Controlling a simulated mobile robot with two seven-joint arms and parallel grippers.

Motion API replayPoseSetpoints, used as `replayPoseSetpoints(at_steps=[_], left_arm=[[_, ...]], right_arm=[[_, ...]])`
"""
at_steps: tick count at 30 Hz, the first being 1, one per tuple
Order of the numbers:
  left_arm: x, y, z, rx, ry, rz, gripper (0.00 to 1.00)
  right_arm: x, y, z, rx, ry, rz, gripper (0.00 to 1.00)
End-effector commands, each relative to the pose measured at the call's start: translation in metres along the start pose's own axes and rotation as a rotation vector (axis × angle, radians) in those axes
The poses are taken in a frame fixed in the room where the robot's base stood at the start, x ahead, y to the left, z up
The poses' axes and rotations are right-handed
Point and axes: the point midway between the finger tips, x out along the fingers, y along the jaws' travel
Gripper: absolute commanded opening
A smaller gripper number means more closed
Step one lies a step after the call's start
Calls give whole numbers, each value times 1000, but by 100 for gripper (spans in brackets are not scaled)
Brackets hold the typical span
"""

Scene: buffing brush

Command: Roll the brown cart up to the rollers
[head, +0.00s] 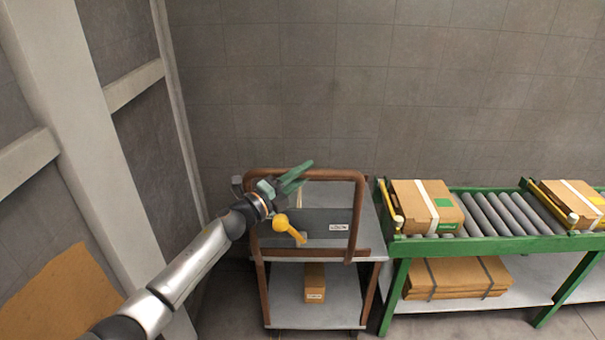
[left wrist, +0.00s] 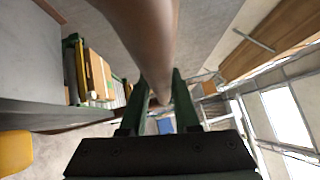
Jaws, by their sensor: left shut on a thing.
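The brown cart (head: 362,222) stands against the back wall area, left of the roller table. It has a brown tube frame and grey shelves. My left gripper (head: 295,178) is at the top bar of the cart's near frame, with green fingers. In the left wrist view the brown bar (left wrist: 148,40) runs between the fingers (left wrist: 158,108), which are shut on it. The rollers (head: 500,213) lie in a green frame just right of the cart. The cart's right side is close to the frame's left end; I cannot tell whether they touch. My right gripper is out of view.
Cartons (head: 425,205) and (head: 570,200) sit on the rollers, beside yellow bars. Flat cardboard (head: 455,278) lies on the lower shelf. A small box (head: 315,283) is on the cart's lower shelf. A yellow-orange thing (head: 287,228) shows by my wrist. A pillar (head: 75,100) stands left.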

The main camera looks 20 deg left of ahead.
Motion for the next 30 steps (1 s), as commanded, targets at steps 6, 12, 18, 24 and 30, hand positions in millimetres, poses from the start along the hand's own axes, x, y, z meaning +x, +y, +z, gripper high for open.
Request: replayPoseSetpoints(at_steps=[6, 12, 18, 24, 30], left_arm=[[1, -4, 5, 2, -14, -4, 42], [1, -2, 4, 2, -9, -2, 59], [0, -2, 3, 2, -7, -2, 59], [-15, -1, 3, 3, -7, 1, 59], [-52, 0, 2, 3, -7, 3, 59]], right_arm=[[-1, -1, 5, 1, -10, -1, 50], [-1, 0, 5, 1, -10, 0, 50], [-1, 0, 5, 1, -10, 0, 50], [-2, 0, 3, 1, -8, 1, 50], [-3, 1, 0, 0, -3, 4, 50]])
